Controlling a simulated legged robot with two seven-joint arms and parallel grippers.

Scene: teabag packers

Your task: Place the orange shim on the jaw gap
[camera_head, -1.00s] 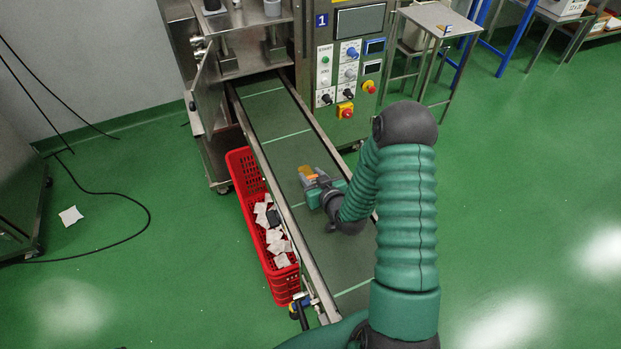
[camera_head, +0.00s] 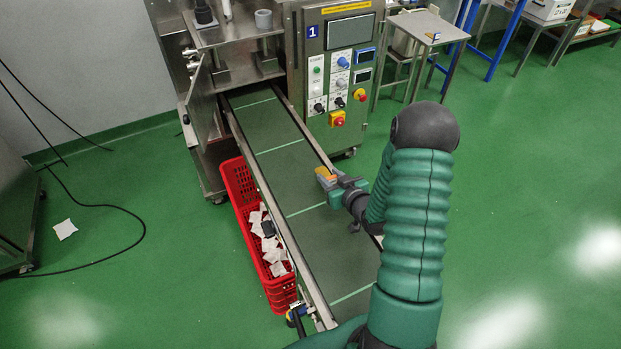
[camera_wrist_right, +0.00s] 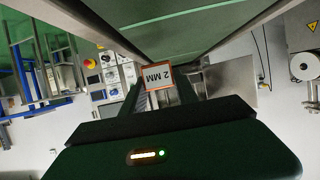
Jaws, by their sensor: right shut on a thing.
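The orange shim (camera_head: 325,174) is a small flat plate with an orange edge. In the right wrist view the shim (camera_wrist_right: 159,76) shows a white face marked "2 MM". My right gripper (camera_head: 331,181) is shut on it and holds it over the right edge of the conveyor belt. The fingers partly hide the shim in the head view. I cannot clearly make out the jaw gap on the packing machine (camera_head: 222,78). My left gripper is not in view.
The green conveyor (camera_head: 281,160) has metal side rails. A red crate (camera_head: 243,195) with white teabags and a dark object stands left of it. The control panel (camera_head: 340,80) rises behind. A small steel table (camera_head: 424,27) stands at the back right. Open green floor lies to the right.

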